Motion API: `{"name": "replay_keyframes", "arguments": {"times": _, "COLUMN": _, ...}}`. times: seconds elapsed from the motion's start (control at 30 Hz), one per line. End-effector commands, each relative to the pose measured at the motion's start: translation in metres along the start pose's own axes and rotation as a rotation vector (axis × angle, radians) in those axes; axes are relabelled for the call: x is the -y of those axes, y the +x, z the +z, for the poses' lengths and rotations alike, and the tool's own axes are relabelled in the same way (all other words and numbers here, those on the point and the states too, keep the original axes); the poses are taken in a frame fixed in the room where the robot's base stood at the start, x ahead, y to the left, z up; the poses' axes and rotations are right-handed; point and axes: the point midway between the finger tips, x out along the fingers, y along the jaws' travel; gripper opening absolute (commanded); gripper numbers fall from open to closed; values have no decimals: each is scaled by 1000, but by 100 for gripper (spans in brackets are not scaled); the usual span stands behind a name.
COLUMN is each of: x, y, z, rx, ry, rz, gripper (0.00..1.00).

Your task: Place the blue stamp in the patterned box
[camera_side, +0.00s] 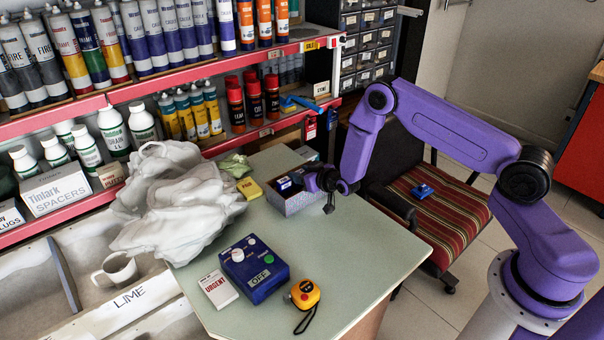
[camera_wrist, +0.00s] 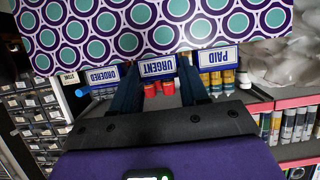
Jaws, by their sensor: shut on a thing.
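The patterned box (camera_side: 291,206) stands at the back right of the table. In the wrist view its wall (camera_wrist: 150,25) has purple and teal circles and fills the top. My gripper (camera_side: 308,182) is at the box, its fingers in the wrist view (camera_wrist: 156,85) on either side of a blue stamp labelled URGENT (camera_wrist: 158,67). It appears shut on this stamp. Stamps labelled ORDERED (camera_wrist: 98,75) and PAID (camera_wrist: 218,57) show on either side, by the box rim. A blue stamp (camera_side: 284,183) shows at the box in the side view. Whether the held stamp touches the box floor is hidden.
A blue stamp-like object (camera_side: 423,190) lies on the striped chair (camera_side: 450,215). A yellow sponge (camera_side: 249,188) and crumpled white plastic (camera_side: 165,205) are left of the box.

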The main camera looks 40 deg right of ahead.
Motion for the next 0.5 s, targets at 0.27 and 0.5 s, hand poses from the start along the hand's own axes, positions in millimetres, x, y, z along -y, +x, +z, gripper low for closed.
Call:
{"name": "replay_keyframes", "arguments": {"times": 0.27, "x": 0, "y": 0, "z": 0, "rx": 0, "ry": 0, "rz": 0, "gripper": 55}}
{"name": "replay_keyframes", "arguments": {"times": 0.5, "x": 0, "y": -6, "z": -2, "rx": 1, "ry": 0, "rz": -1, "gripper": 55}}
